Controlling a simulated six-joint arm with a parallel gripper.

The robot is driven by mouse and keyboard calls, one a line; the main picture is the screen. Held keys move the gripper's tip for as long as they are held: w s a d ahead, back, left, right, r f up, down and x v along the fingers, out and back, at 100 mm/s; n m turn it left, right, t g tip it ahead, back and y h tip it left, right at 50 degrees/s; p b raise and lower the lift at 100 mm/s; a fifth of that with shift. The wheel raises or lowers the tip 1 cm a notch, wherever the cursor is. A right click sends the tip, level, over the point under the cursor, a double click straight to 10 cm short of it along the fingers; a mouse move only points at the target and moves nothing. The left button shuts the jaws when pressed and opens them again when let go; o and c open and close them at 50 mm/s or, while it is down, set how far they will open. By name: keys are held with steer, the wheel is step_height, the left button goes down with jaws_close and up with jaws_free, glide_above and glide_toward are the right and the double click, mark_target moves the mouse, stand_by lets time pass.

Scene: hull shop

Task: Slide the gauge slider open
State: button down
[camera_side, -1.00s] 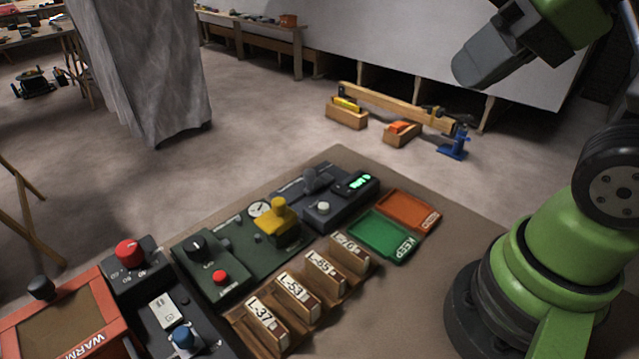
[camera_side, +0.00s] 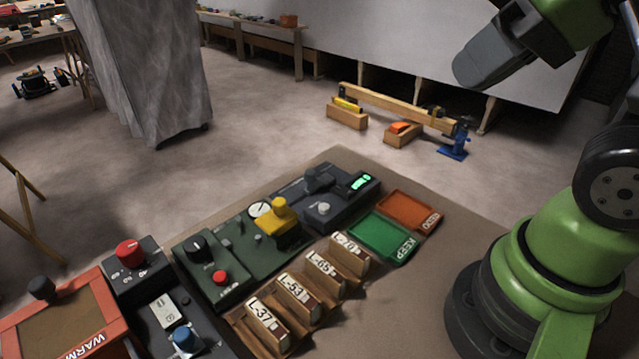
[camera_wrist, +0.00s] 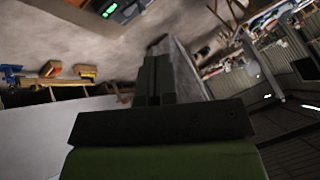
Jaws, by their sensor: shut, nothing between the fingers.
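In the side view, a dark grey gauge unit (camera_side: 291,190) with a lit green display (camera_side: 362,182) stands at the back of the bench. A dark block (camera_side: 318,181), which looks like its slider, sits left of the display. How far the slider stands along its track is too small to tell. My gripper (camera_side: 468,72) is high at the upper right, well apart from the unit, and holds nothing. In the wrist view, my gripper's dark fingers (camera_wrist: 155,68) are together, and the green display (camera_wrist: 110,9) shows at the top edge.
A green KEEP tray (camera_side: 378,237) and an orange tray (camera_side: 408,208) lie right. Wooden labelled blocks (camera_side: 320,272) stand in front. Bare bench (camera_side: 425,285) lies beside my base.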

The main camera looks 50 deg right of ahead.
stand_by(0.4)
steer(key=c, duration=1.3)
jaws_free()
steer(key=shift+w+r, duration=0.1)
steer(key=shift+w, duration=0.1)
steer(key=o, duration=0.4)
steer(key=w, duration=0.2)
steer(key=w+m+g, duration=0.1)
steer(key=w, duration=0.2)
steer(key=w+g, duration=0.1)
steer(key=w, duration=0.2)
steer(key=shift+w+d+r+h, duration=0.2)
steer(key=shift+d+r+h, duration=0.1)
steer(key=shift+d+r, duration=0.1)
steer(key=shift+c, duration=0.2)
steer(key=m+g+h, duration=0.1)
steer(key=m+g, duration=0.3)
steer(key=g, duration=0.1)
glide_above(310, 172)
step_height(310, 172, down, 19)
step_height(310, 172, down, 10)
steer(key=shift+r, duration=0.25)
